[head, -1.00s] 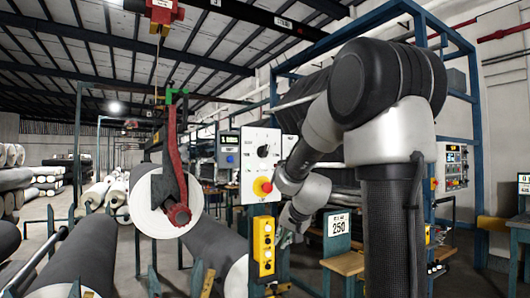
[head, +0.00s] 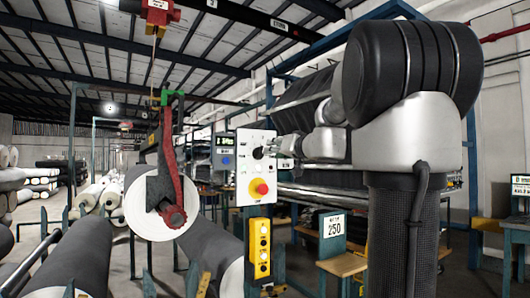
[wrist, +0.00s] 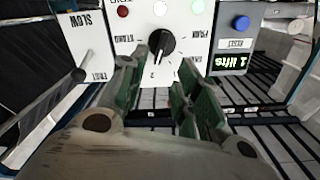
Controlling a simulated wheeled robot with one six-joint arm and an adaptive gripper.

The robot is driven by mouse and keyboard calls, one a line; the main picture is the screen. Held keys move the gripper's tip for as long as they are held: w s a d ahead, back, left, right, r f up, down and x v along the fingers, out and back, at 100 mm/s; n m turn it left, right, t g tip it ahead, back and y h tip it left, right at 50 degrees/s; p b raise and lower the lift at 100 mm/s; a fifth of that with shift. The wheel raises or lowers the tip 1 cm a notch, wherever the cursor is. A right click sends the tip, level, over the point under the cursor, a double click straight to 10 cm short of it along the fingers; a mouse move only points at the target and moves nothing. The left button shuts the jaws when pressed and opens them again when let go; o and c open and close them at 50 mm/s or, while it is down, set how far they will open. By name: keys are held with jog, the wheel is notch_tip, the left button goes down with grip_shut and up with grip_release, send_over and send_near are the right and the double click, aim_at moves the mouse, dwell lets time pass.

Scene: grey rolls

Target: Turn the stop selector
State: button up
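The selector is a black rotary knob on a white control panel (head: 247,182); it shows in the head view (head: 258,153) and larger in the wrist view (wrist: 161,42). A pale pointer line on the knob points down and slightly left in the wrist view. Labels around it are too small to read fully. My gripper (wrist: 157,75) is open, its green-padded fingers spread on either side below the knob, with nothing between them. In the head view my gripper (head: 277,148) is just right of the knob. Contact with the knob cannot be told.
A red emergency button (head: 262,189) on a yellow ring sits below the knob. A yellow button box (head: 259,249) hangs lower. A SLOW/FAST lever box (wrist: 86,45) and a blue reset button (wrist: 241,23) flank the panel. A large grey roll (head: 205,240) lies left.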

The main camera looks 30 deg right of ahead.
aim_at(260, 153)
jog(key=w, duration=0.7)
jog(key=shift+w+a, duration=0.15)
jog(key=shift+w, duration=0.05)
jog(key=shift+f, duration=0.1)
grip_shut()
